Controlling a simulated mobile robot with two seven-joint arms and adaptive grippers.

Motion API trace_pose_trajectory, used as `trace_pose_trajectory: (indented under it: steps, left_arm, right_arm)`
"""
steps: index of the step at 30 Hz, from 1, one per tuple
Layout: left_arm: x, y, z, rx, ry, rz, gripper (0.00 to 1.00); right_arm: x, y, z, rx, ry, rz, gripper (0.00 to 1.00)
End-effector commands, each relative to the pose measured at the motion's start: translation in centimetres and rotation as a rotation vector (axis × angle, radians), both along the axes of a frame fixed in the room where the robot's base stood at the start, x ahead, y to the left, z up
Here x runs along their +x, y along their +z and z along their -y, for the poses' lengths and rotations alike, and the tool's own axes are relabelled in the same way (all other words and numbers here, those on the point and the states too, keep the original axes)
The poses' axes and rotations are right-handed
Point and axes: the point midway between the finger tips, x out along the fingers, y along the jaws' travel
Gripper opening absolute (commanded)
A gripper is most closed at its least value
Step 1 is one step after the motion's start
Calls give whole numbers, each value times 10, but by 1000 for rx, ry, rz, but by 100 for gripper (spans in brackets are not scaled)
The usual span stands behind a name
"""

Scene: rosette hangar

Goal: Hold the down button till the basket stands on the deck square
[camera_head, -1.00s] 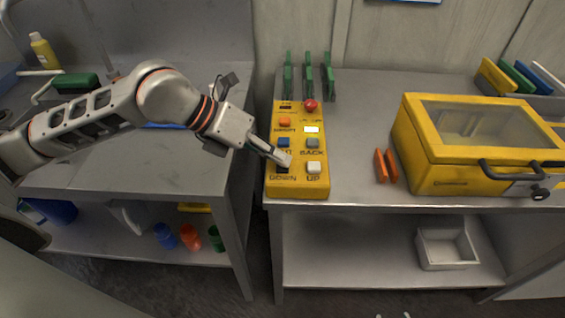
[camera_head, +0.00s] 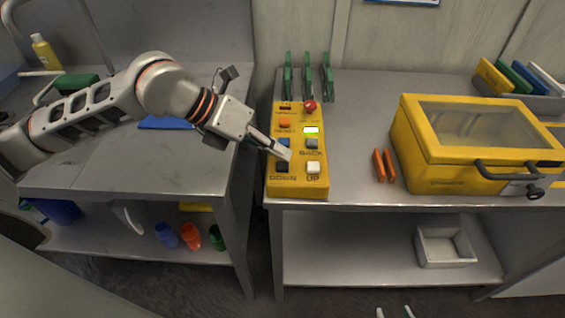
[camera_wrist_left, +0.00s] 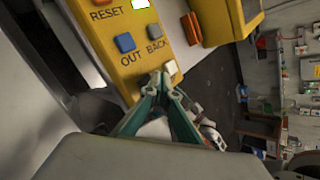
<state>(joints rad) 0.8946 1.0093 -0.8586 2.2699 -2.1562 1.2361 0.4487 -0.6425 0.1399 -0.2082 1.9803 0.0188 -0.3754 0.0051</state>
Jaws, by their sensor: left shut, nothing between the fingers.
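The yellow control box (camera_head: 297,185) stands at the near left of the right bench. Its black DOWN button (camera_head: 282,167) sits beside the white UP button (camera_head: 313,168). My left gripper (camera_head: 284,152) is shut and empty. Its tips are over the box just above the DOWN button in the picture; contact cannot be told. In the left wrist view the shut fingertips (camera_wrist_left: 165,80) are near the white button (camera_wrist_left: 171,68), and the DOWN button is hidden. Two separated tips at the bottom edge look like my right gripper (camera_head: 394,312), open. I see no basket or deck square.
A yellow lidded case (camera_head: 470,172) stands right of the box, with orange pieces (camera_head: 385,166) between. Green upright racks (camera_head: 308,78) stand behind the box. A gap separates the two benches. A small lit display (camera_head: 311,130) shows on the box.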

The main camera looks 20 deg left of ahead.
Motion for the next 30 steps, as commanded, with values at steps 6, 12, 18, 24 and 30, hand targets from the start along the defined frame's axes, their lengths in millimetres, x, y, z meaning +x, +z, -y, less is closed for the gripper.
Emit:
trace_pose_trajectory:
  steps: [6, 12, 18, 24, 30]
  left_arm:
    - [0, 10, 0, -1, 0, 4, 0]
    - [0, 30, 0, -1, -1, 5, 0]
    - [0, 47, 0, 0, -1, 5, 0]
    - [0, 51, 0, -1, -1, 2, 0]
    - [0, 50, 0, -1, -1, 1, 0]
  right_arm:
    - [3, 8, 0, 0, 0, 8, 40]
    - [7, 23, 0, 0, 0, 19, 40]
    - [10, 36, 0, 0, 0, 29, 40]
    - [11, 40, 0, 0, 0, 31, 40]
    - [11, 39, 0, 0, 0, 31, 40]
